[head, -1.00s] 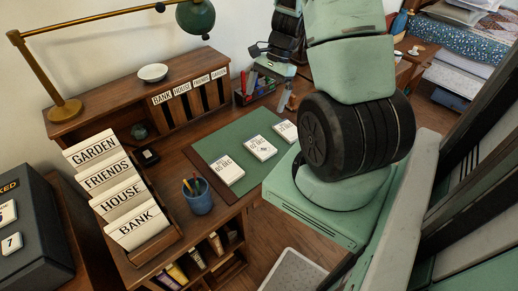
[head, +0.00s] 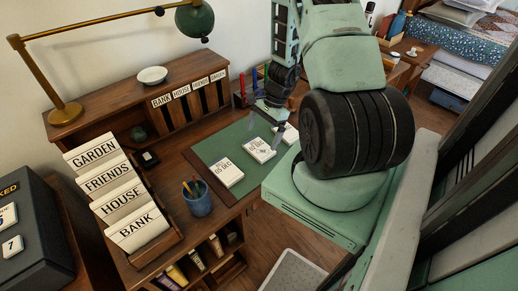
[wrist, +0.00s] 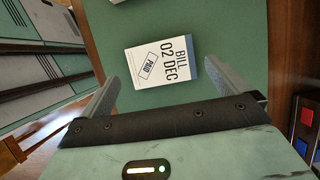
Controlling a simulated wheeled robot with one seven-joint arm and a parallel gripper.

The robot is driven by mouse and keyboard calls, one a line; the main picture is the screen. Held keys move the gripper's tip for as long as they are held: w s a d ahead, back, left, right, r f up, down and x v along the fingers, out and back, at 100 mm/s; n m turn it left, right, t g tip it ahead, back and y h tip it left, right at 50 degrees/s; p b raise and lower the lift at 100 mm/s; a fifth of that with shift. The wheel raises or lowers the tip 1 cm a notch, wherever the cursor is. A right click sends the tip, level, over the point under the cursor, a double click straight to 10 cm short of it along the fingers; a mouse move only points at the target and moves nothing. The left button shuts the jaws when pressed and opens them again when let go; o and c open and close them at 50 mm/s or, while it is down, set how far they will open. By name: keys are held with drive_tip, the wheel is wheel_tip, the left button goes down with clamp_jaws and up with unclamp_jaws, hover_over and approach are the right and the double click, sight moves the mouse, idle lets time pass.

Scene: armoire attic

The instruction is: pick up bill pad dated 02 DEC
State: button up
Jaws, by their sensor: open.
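The bill pad dated 02 DEC (wrist: 162,62) is white with dark print and a boxed PAID stamp. It lies flat on the green desk mat (wrist: 230,28). In the head view it appears to be the middle pad (head: 259,151) of a row of three. My gripper (wrist: 163,72) is open and empty; in the wrist view its fingers stand left and right of the pad's lower part, without visible contact. In the head view my gripper (head: 268,128) is over the mat, close to the middle and right pads. How high it is above the mat is unclear.
A 05 DEC pad (head: 226,173) lies left on the mat. A blue pen cup (head: 198,203), a GARDEN-to-BANK card rack (head: 137,229) and a desk lamp (head: 66,113) stand left. A red-and-blue item (wrist: 306,140) shows at right.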

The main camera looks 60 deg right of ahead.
sight(258, 148)
drive_tip(key=x, duration=0.4)
drive_tip(key=shift+f+p, duration=0.4)
drive_tip(key=shift+f, duration=0.05)
drive_tip(key=shift+c, duration=0.3)
drive_tip(key=c, duration=0.6)
